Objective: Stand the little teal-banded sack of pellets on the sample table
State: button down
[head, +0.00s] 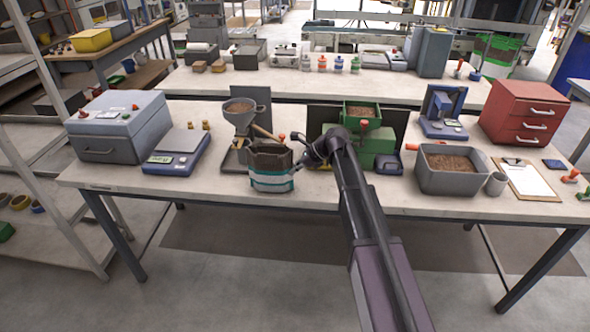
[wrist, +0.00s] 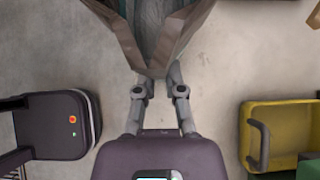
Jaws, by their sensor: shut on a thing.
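The small sack (head: 271,180) has a white and teal band and a brown, open-looking top. In the head view it appears upright at the front edge of the near bench (head: 215,195); I cannot tell whether its base touches the top. My gripper (head: 305,157) reaches it from the right and is shut on it. In the wrist view my gripper (wrist: 158,78) points up the picture, with its fingers meeting the brown and grey sack (wrist: 150,32). The fingertips are partly hidden by the sack. Which table is the sample table is not clear.
A funnel stand (head: 240,125) is close behind the sack, and a blue-grey scale (head: 178,150) is to its left. A green machine (head: 375,140) stands behind my arm. A grey bin of pellets (head: 451,168) and a clipboard (head: 527,176) are on the right.

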jog(key=shift+f+b, duration=0.4)
jog(key=shift+f, duration=0.05)
jog(key=c, duration=0.7)
grip_release()
jog(key=shift+o, duration=0.2)
